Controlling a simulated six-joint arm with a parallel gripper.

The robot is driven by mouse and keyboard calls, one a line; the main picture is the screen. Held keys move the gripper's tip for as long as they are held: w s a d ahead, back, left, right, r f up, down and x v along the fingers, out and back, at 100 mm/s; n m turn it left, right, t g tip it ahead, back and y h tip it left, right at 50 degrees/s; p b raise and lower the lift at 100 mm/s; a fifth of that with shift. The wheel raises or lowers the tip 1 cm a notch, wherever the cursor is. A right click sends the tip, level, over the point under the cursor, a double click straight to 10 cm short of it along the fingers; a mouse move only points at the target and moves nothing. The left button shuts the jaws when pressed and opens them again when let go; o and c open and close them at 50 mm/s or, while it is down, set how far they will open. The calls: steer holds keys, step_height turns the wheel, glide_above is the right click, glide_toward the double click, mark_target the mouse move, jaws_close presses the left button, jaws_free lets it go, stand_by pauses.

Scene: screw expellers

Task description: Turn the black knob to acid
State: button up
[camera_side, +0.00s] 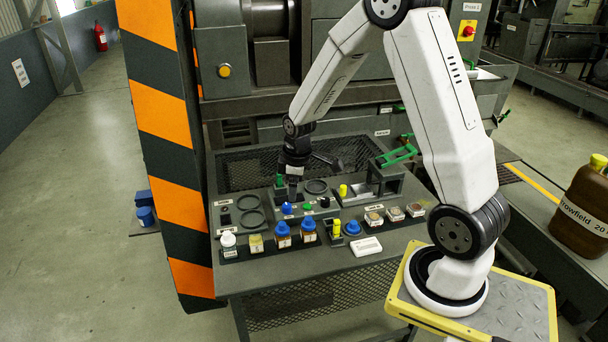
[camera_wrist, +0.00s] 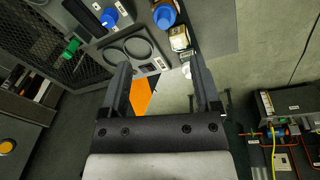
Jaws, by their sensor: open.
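The black knob (camera_side: 324,202) is small and sits on the raised grey panel on the bench in the side view, at the right of a row with a blue knob (camera_side: 286,208) and a green knob (camera_side: 307,206). Labels beside the knobs are too small to read there. My gripper (camera_side: 287,187) points down above the back left of the panel, left of the black knob and apart from it. In the wrist view my gripper (camera_wrist: 160,65) has its two fingers wide apart with nothing between them. A blue knob (camera_wrist: 109,17) shows at its top left; I cannot make out the black knob there.
Round holders (camera_side: 252,219) lie to the left. A green handle (camera_side: 398,154) stands behind right. A striped orange post (camera_side: 165,125) rises at the left.

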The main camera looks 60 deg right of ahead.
steer(key=d+f+n, duration=0.2)
steer(key=d+f, duration=0.2)
steer(key=d, duration=0.5)
steer(key=n+g, duration=0.1)
steer(key=n, duration=0.2)
glide_above(325, 199)
steer(key=f, duration=0.4)
steer(key=shift+s+a+f, duration=0.15)
steer(key=shift+s+f, duration=0.1)
steer(key=shift+f, duration=0.1)
steer(key=shift+f, duration=0.1)
steer(key=shift+w+f, duration=0.2)
steer(key=shift+f, duration=3.6)
jaws_close()
